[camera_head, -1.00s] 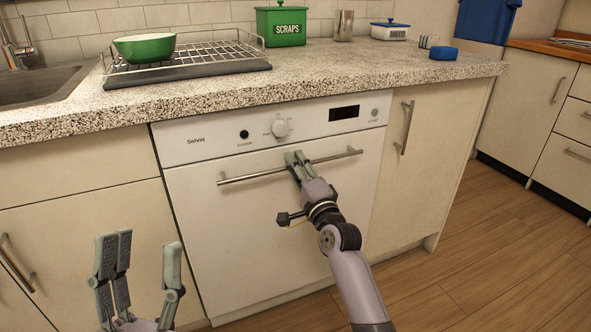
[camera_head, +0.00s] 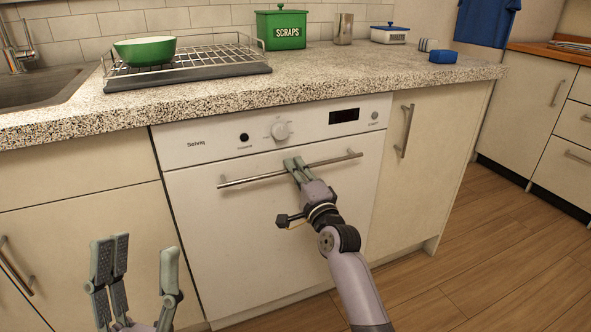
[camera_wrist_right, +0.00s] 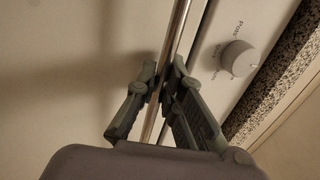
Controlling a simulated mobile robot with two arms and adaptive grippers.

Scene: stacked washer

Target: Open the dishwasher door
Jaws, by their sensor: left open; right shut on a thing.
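The white dishwasher door (camera_head: 220,240) is closed, flush under its control panel. Its long metal bar handle (camera_head: 250,180) runs across the top of the door. My right gripper (camera_head: 294,164) is shut on the handle near its middle. In the right wrist view the handle (camera_wrist_right: 180,30) passes between the fingers of my right gripper (camera_wrist_right: 163,85), which sit on both sides of it. My left gripper (camera_head: 140,265) is open and empty at the lower left, in front of the cabinet and apart from the dishwasher.
A granite counter (camera_head: 330,75) overhangs the dishwasher. On it are a dish rack (camera_head: 190,62) with a green bowl (camera_head: 146,50) and a green scraps bin (camera_head: 281,28). Cabinets flank the dishwasher. Wooden floor (camera_head: 480,270) is clear at the right.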

